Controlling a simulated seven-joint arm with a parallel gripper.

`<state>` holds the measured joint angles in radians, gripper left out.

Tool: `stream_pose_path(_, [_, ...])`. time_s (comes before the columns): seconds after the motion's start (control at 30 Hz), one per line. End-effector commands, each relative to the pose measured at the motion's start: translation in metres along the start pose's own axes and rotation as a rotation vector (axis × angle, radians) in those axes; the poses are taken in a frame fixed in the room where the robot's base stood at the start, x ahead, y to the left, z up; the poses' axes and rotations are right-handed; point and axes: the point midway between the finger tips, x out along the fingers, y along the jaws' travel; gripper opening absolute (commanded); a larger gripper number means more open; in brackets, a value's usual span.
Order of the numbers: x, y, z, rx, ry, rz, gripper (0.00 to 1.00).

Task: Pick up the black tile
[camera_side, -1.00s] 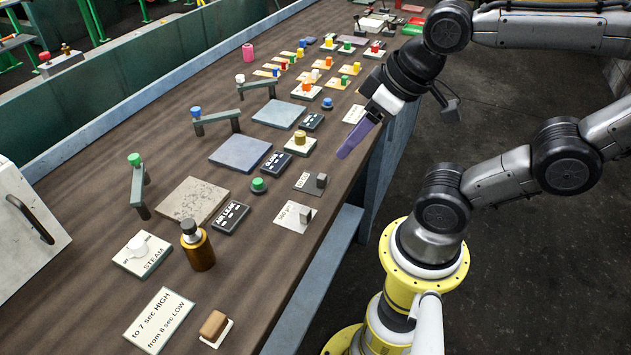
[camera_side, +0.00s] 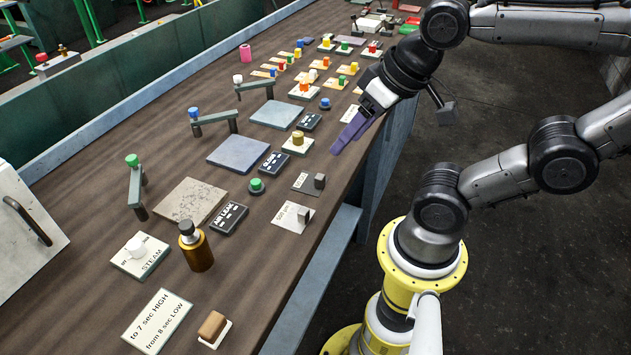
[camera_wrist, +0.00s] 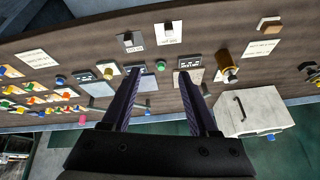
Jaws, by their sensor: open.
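Three black label tiles lie flat on the brown bench in the side view. The nearest is a black tile reading AIR LEAK (camera_side: 229,218), beside a mottled stone slab. A second black tile (camera_side: 273,163) lies beside a blue-grey slab, and a third (camera_side: 309,121) lies farther back. My gripper (camera_side: 345,136) has purple fingers, is open and empty, and hangs above the bench's right edge, apart from all three tiles. In the wrist view its fingers (camera_wrist: 159,72) are spread, with the AIR LEAK tile (camera_wrist: 190,62) showing near the right fingertip.
A brown bottle (camera_side: 196,248), a green knob (camera_side: 257,186) and a small upright-handled plate (camera_side: 295,217) stand near the AIR LEAK tile. Green-topped (camera_side: 136,185) and blue-topped (camera_side: 213,122) levers stand to the left. Several coloured knobs fill the far bench.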

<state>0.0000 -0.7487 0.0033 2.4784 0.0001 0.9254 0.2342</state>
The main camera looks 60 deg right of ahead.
Motion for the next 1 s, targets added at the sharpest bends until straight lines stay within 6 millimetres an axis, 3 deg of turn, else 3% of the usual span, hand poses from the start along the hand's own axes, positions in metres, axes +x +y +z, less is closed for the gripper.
stream_pose_path(0.23, [0.006, 0.005, -0.04, 0.623, -0.107, 0.093, 0.6])
stream_pose_path(0.4, [0.037, 0.026, -0.074, 1.067, -0.211, 0.251, 0.6])
stream_pose_path(0.47, [0.05, 0.035, -0.081, 1.163, -0.241, 0.3, 0.6])
stream_pose_path(0.67, [0.079, 0.058, -0.087, 1.26, -0.314, 0.386, 0.6])
stream_pose_path(0.87, [0.095, 0.066, -0.078, 1.278, -0.333, 0.406, 0.6])
stream_pose_path(1.0, [0.118, 0.068, -0.065, 1.276, -0.336, 0.407, 0.6])
